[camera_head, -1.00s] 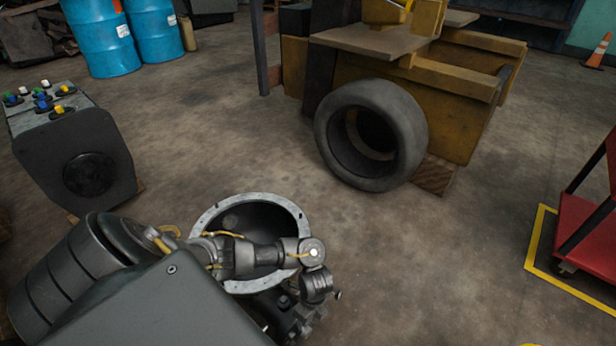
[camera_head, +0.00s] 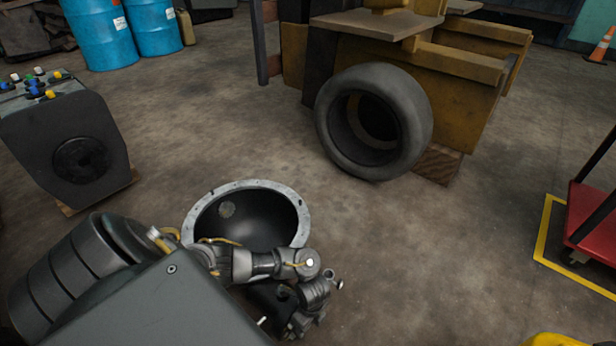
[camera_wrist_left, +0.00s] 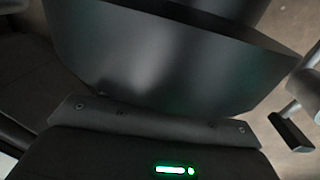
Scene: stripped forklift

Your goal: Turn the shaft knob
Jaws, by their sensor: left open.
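A round, hollow bell-shaped housing (camera_head: 193,222) with a pale flanged rim stands on the floor at lower centre in the head view. My left arm crosses its near side, and my left gripper (camera_head: 302,318) is low beside it, by dark mechanical parts. I cannot separate the fingertips from those parts. A small silver knob-like end (camera_head: 340,285) shows right of my wrist; I cannot tell if it is the shaft knob. In the left wrist view, a dark smooth surface fills the middle, and a grey rod with a black block (camera_wrist_left: 291,131) shows at right. Right gripper is not in view.
A control box with coloured knobs (camera_head: 72,135) stands at left. A large tyre (camera_head: 416,125) leans by a yellow forklift body (camera_head: 450,110). Blue barrels (camera_head: 100,35) are at the back. A red cart (camera_head: 590,215) is at right. The floor between tyre and housing is clear.

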